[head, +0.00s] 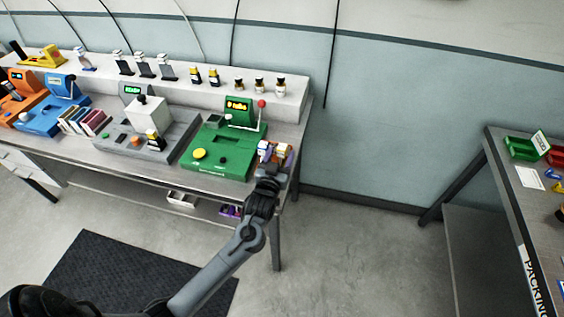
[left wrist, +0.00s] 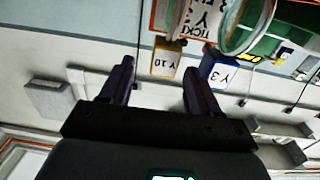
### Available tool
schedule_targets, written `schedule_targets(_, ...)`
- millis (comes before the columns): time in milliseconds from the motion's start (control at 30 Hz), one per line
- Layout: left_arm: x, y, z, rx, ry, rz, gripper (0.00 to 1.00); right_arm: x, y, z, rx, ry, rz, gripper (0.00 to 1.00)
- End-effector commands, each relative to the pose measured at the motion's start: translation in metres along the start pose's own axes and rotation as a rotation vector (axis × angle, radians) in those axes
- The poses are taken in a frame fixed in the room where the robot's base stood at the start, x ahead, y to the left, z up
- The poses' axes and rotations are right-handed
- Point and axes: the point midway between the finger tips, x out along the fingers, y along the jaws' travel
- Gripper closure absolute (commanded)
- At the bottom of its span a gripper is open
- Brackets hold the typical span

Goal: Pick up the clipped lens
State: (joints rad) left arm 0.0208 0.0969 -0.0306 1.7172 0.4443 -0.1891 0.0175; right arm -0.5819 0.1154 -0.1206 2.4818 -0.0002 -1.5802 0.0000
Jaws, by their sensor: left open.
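A round clear lens with a pale rim, which looks like the clipped lens (left wrist: 248,28), shows at the top right of the left wrist view, cut off by the frame edge. A white ticket card marked Y 3 (left wrist: 202,18) is beside it; I cannot tell if they are joined. My left gripper (left wrist: 160,85) is open with nothing between its fingers, and the lens is off to one side of them. In the head view my left gripper (head: 269,166) is at the bench's right end, beside small items too small to tell apart. My right gripper is not in view.
A yellow block marked Y 10 (left wrist: 165,60) and a blue block marked Y 3 (left wrist: 220,74) are near the fingers. A green machine (head: 222,150) with a red-knobbed lever stands just left of my gripper. A grey machine (head: 128,140) is farther left.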

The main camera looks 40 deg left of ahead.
Motion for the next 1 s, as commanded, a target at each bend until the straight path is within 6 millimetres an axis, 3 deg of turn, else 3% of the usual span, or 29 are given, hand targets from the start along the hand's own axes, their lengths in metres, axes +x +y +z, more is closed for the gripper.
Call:
schedule_targets(233, 0.015, -0.002, 0.003, 0.001, 0.0, -0.001, 0.38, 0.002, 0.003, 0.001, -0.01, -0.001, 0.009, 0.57)
schedule_targets(533, 0.05, -0.004, 0.007, 0.0, 0.001, 0.0, 0.38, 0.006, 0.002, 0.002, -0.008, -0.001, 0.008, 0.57)
schedule_targets(867, 0.056, -0.005, 0.007, 0.0, 0.0, 0.0, 0.38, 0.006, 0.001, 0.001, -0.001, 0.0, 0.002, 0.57)
schedule_targets(1000, 0.056, -0.005, 0.007, 0.0, 0.0, 0.0, 0.57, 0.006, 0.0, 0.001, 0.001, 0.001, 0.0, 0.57)
